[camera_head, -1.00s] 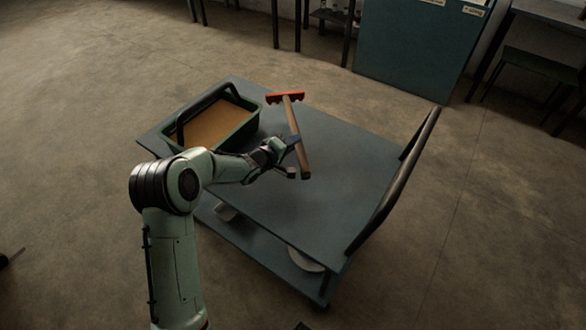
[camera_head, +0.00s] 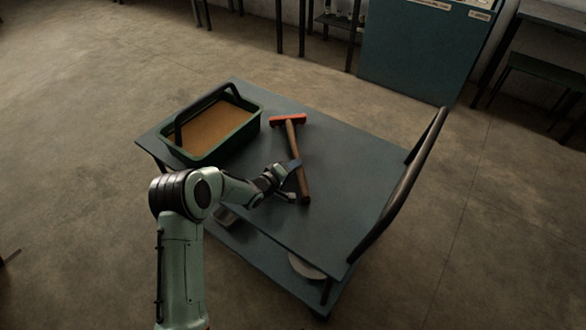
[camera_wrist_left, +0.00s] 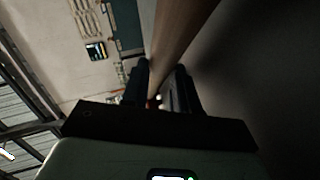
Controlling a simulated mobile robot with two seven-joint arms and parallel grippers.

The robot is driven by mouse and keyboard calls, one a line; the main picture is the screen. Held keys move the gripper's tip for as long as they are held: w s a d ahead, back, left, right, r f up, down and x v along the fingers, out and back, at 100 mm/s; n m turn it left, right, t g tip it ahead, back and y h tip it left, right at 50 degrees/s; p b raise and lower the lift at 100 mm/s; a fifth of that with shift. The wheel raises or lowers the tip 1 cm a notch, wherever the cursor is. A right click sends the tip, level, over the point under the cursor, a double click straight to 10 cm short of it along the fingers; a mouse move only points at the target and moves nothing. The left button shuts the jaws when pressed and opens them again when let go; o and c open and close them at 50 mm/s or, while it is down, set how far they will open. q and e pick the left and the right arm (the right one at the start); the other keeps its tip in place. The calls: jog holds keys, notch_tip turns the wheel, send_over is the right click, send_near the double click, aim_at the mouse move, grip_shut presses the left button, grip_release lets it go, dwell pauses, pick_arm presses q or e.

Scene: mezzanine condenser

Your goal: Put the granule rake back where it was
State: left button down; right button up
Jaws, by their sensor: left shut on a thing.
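The granule rake has an orange-red head (camera_head: 288,121) and a long brown wooden handle (camera_head: 294,146). My left gripper (camera_head: 293,181) is shut on the handle toward its lower end. In the left wrist view the handle (camera_wrist_left: 178,38) runs up from between the two dark fingers (camera_wrist_left: 160,88). The rake is over the blue cart top (camera_head: 345,165), right of the green tray (camera_head: 228,142), head toward the cart's far edge. I cannot tell whether it touches the top. My right gripper is not in view.
The tray holds tan granules (camera_head: 212,125) and has a dark arched handle. A dark push bar (camera_head: 400,195) rises along the cart's right end. The cart top between rake and bar is clear.

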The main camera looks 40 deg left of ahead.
pick_arm(q)
jog(key=c, duration=1.1)
grip_release()
jog(key=shift+f, duration=0.1)
jog(key=shift+c, duration=0.2)
jog(key=shift+s+r, duration=0.1)
jog(key=shift+r, duration=0.1)
jog(key=p+v, duration=0.3)
jog(key=v, duration=0.8)
jog(key=shift+s+r, duration=0.1)
jog(key=shift+s, duration=0.3)
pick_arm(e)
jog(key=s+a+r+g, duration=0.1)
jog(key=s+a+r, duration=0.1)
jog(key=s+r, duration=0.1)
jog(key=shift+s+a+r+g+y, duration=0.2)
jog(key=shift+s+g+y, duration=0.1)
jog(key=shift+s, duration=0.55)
